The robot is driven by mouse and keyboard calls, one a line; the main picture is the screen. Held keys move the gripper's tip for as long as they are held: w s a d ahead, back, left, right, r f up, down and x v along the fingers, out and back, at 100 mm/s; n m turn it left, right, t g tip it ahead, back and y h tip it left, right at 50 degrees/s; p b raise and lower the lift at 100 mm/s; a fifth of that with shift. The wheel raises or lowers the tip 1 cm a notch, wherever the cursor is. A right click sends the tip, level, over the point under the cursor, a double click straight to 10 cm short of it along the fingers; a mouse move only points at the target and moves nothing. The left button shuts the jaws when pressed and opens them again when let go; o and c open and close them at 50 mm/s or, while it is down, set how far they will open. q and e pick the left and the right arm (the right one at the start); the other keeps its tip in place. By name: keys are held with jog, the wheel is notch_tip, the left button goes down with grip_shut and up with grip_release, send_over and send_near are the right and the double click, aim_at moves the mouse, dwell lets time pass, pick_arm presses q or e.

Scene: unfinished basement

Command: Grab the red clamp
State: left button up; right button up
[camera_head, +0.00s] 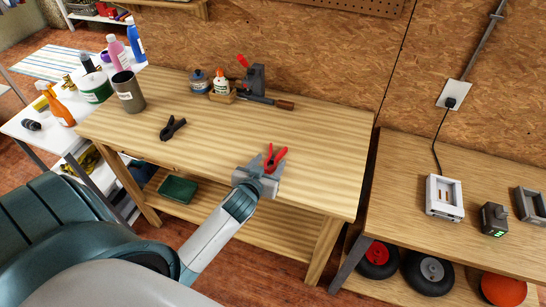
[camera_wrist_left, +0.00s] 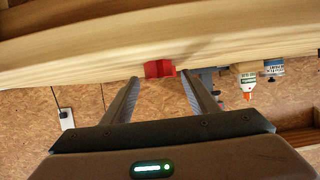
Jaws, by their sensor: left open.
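The red clamp (camera_head: 275,155) lies near the front edge of the wooden workbench (camera_head: 310,170). My left gripper (camera_head: 262,174) is at that front edge, right by the clamp, and hides part of it. In the left wrist view, which looks upside down, the red clamp (camera_wrist_left: 160,69) shows beyond and between the two spread fingertips of my left gripper (camera_wrist_left: 160,77). The gripper is open. Whether a finger touches the clamp I cannot tell. My right gripper is not in view.
A black clamp (camera_head: 172,128) lies left on the bench, near a dark grey can (camera_head: 128,92). Small bottles and a tool with a red handle (camera_head: 254,80) stand at the back. A second bench (camera_head: 400,185) is at the right. The bench middle is clear.

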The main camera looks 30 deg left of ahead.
pick_arm(q)
jog(key=shift+x, duration=1.1)
jog(key=shift+c, duration=0.4)
jog(key=c, duration=1)
jog(key=shift+c, duration=0.2)
jog(key=shift+r, duration=0.15)
jog(key=shift+r, duration=0.6)
notch_tip(320, 180, up, 2)
jog(key=shift+r+b, duration=0.1)
jog(key=shift+b, duration=0.45)
jog(key=s+d+r+b, duration=0.3)
jog(key=d+r, duration=0.4)
jog(key=d, duration=0.4)
jog(key=shift+s+r, duration=0.2)
jog(key=shift+s, duration=0.15)
